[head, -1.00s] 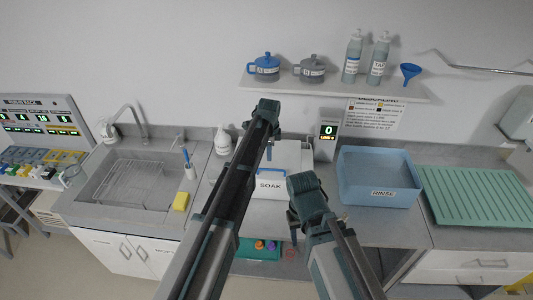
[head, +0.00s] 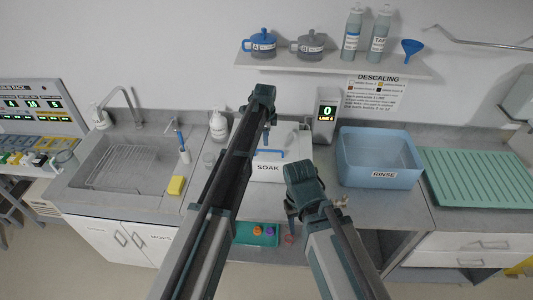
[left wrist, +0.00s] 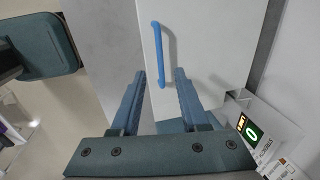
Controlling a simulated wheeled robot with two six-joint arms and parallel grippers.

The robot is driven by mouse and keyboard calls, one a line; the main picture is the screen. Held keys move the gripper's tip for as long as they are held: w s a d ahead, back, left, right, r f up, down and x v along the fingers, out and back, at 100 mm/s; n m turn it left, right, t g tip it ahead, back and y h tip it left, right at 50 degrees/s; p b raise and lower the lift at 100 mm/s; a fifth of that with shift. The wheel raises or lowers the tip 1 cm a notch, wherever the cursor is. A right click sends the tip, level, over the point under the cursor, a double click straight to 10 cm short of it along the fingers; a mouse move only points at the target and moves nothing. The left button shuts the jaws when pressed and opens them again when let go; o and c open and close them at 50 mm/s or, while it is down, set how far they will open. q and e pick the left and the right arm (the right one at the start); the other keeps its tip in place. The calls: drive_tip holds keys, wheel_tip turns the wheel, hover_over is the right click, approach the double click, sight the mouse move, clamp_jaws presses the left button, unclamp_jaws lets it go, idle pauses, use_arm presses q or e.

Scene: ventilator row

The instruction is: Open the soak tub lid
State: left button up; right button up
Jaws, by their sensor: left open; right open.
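The soak tub (head: 266,171) is a white box labelled SOAK on the counter, partly hidden behind my left arm. Its pale lid (left wrist: 205,45) looks shut and has a blue bar handle (left wrist: 157,40), which also shows in the head view (head: 272,154). My left gripper (left wrist: 160,74) is open above the lid. In the left wrist view the handle's near end appears between its fingertips, with no visible contact. In the head view the left gripper (head: 268,117) is over the tub's back part. My right gripper (head: 293,212) is open in front of the tub's right side, its fingers mostly hidden.
A blue RINSE basin (head: 380,158) and a green ribbed drainer (head: 475,175) are to the right. A sink (head: 125,175), yellow sponge (head: 176,185) and bottle (head: 218,126) are to the left. A shelf (head: 335,68) hangs above.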

sight(266, 150)
use_arm(q)
drive_tip(key=f+b, duration=0.2)
drive_tip(key=w+f+b, duration=0.1)
drive_tip(key=f+b, duration=0.1)
drive_tip(key=f, duration=0.1)
drive_tip(key=f+b, duration=0.2)
drive_tip(key=shift+w+f, duration=0.2)
drive_tip(key=shift+w, duration=0.05)
clamp_jaws()
idle(1.1)
